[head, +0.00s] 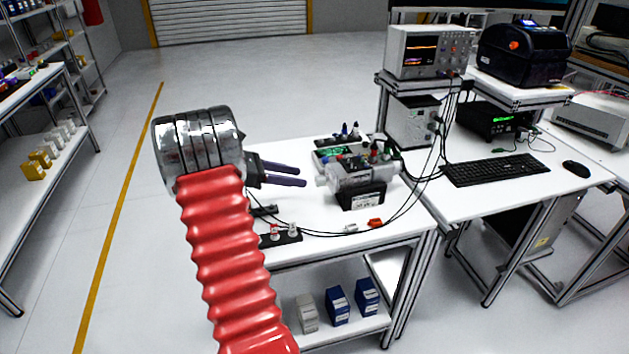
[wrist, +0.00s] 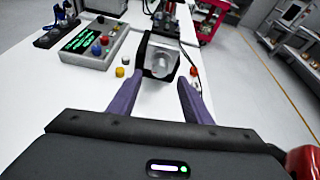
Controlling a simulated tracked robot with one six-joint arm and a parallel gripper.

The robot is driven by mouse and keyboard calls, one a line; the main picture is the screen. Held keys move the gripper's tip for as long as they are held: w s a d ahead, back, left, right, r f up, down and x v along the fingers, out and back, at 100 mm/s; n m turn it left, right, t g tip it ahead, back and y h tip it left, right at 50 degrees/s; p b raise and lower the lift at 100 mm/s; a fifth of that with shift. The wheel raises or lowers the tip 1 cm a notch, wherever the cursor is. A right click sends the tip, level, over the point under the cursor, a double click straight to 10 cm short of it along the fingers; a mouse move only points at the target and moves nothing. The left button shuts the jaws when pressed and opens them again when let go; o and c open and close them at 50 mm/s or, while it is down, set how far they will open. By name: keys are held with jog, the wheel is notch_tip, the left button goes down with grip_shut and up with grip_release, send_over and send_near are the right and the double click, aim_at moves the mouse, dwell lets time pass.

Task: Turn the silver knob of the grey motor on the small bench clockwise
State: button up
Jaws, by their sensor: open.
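The grey motor (head: 352,174) sits in a black stand on the small white bench (head: 290,160). Its silver knob (head: 322,180) faces left, toward my gripper (head: 304,176). My gripper is open and empty, its two purple fingers apart and pointing at the motor. In the wrist view the motor's end (wrist: 158,60) with the knob shows ahead, between and beyond the fingertips of my gripper (wrist: 160,85). The fingers appear short of the knob, with nothing between them.
A box with a green display and coloured knobs (wrist: 92,42) stands beside the motor on the bench. Black cables run from the motor toward the desk with the oscilloscope (head: 428,52). Small parts (head: 280,235) lie at the bench front.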

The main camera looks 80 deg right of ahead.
aim_at(316, 180)
jog(key=x, duration=0.7)
jog(key=shift+f, duration=0.1)
jog(key=shift+c, duration=0.6)
jog(key=c, duration=0.9)
